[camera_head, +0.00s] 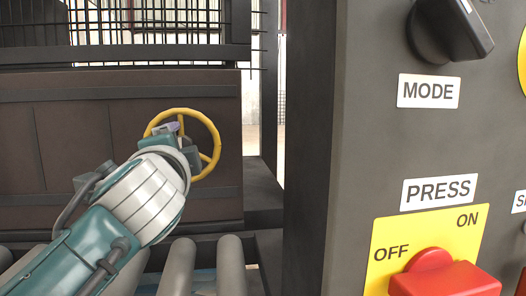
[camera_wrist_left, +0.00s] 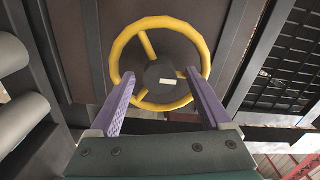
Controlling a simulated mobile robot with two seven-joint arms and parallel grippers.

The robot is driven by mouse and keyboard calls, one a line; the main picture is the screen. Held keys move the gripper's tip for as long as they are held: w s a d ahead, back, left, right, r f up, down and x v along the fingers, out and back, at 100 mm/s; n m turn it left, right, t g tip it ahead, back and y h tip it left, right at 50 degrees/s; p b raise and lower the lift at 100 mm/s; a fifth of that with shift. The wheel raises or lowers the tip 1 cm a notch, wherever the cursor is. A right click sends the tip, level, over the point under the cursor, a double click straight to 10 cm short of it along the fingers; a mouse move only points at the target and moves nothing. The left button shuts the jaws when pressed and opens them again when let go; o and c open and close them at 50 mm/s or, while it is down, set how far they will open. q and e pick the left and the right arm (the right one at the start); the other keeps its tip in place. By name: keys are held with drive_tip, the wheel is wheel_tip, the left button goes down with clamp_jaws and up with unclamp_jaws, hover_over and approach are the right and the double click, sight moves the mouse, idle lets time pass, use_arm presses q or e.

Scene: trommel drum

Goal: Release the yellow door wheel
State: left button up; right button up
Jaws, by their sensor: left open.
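The yellow door wheel (camera_head: 214,150) is a ring with spokes on the dark brown door panel (camera_head: 90,130). In the left wrist view the wheel (camera_wrist_left: 154,101) shows nearly whole, with a dark hub that bears a small white mark. My left gripper (camera_head: 172,128) is in front of the wheel in the head view and hides part of it. In the left wrist view its two purple fingers (camera_wrist_left: 161,90) stand open, one at each side of the wheel's lower rim. I cannot tell whether they touch the rim. My right gripper does not show.
Grey rollers (camera_head: 178,268) lie below the door. A dark mesh (camera_head: 150,20) is above it.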

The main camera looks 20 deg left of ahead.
use_arm(q)
drive_tip(key=v, duration=0.8)
drive_tip(key=shift+s+p, duration=0.3)
drive_tip(key=shift+p, duration=0.05)
drive_tip(key=shift+d, duration=0.1)
